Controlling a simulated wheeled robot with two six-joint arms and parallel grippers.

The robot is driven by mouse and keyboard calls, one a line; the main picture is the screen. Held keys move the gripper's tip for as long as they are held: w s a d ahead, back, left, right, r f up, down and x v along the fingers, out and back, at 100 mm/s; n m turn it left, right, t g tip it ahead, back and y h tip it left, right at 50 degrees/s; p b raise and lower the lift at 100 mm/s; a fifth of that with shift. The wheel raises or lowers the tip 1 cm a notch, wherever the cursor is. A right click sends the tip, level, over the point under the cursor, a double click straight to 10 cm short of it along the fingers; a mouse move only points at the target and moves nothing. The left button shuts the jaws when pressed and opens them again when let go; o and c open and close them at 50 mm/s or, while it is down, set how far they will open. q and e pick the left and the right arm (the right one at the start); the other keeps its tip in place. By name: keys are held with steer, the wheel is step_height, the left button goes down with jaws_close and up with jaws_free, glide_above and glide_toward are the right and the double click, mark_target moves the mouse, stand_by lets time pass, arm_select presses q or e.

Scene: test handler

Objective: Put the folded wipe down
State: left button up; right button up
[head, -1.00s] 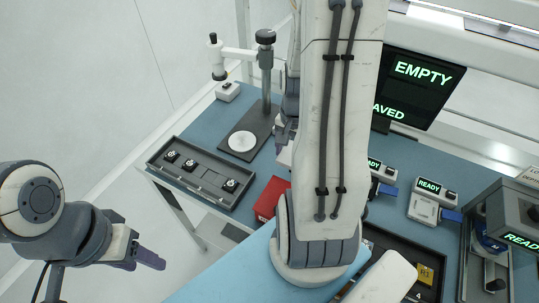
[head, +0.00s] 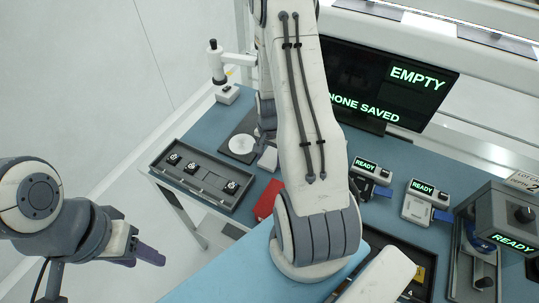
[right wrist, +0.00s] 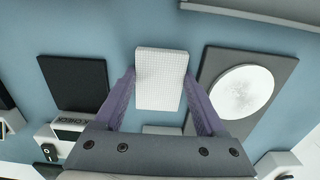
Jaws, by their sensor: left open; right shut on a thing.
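The folded wipe (right wrist: 160,78), a white textured pad, is between the purple fingers of my right gripper (right wrist: 160,84) in the right wrist view. The gripper is shut on it. In the head view the wipe (head: 268,158) shows as a small white patch below the right gripper (head: 266,138), beside the round white disc (head: 241,144) of the stand. My arm hides part of that area. I cannot tell whether the wipe touches the blue bench. My left gripper (head: 150,255) is open and empty at the left, off the bench.
A grey tray (head: 205,190) with several black parts lies left of the red box (head: 267,200). A dark square pad (right wrist: 76,82) lies left of the wipe. The stand's dark base (right wrist: 215,70) is close on its right. A monitor (head: 385,85) stands behind; READY units (head: 420,205) are right.

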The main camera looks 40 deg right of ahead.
mark_target(270, 159)
steer(key=shift+f, duration=0.15)
steer(key=o, duration=1)
steer(key=shift+o, duration=0.2)
steer(key=shift+r, duration=0.4)
step_height(270, 159, up, 12)
steer(key=b, duration=0.2)
steer(key=shift+f, duration=0.2)
